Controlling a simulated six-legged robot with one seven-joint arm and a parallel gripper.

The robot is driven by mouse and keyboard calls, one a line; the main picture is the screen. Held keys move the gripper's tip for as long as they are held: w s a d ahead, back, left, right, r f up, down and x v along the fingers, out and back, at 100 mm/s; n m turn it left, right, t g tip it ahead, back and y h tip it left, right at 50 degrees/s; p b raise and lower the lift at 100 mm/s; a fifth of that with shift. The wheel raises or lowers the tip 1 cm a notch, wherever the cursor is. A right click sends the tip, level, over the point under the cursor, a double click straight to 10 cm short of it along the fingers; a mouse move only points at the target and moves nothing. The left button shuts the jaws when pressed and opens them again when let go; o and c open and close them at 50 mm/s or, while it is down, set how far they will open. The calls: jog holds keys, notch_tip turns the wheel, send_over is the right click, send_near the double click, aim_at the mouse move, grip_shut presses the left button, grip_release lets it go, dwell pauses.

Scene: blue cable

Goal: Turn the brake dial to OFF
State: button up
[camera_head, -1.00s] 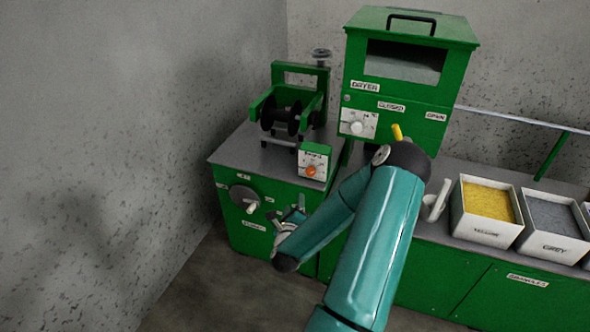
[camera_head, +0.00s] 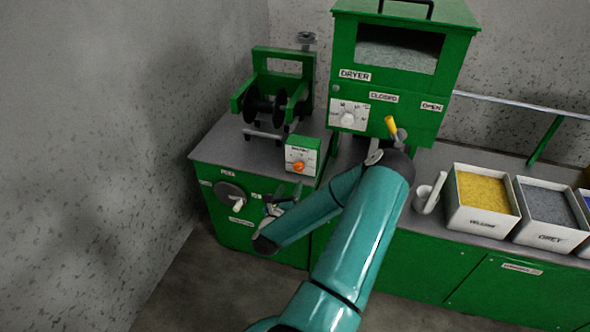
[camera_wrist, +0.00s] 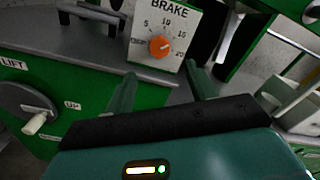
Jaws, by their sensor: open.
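The brake dial (camera_wrist: 161,46) is an orange knob on a white panel marked BRAKE with numbers around it. The panel is on the front of a small green box on the grey bench top. In the head view the orange dial (camera_head: 299,167) shows small, and its exact setting is too small to read. My gripper (camera_wrist: 160,88) is open and empty in the wrist view, its two green fingers apart, with the dial ahead between them. In the head view my gripper (camera_head: 283,200) is just below and in front of the brake box, partly hidden by my arm.
A LIFT crank (camera_head: 232,194) is on the cabinet front, left of my gripper. A black spool (camera_head: 268,108) in a green frame stands behind the brake box. The dryer (camera_head: 400,70) stands at the right, with a bin of yellow granules (camera_head: 483,193) beyond.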

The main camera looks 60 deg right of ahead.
aim_at(298, 169)
jog(key=d, duration=0.3)
jog(key=w+d, duration=0.1)
jog(key=d, duration=0.5)
jog(key=shift+w+d, duration=0.2)
jog(key=shift+d, duration=0.05)
jog(key=c, duration=1)
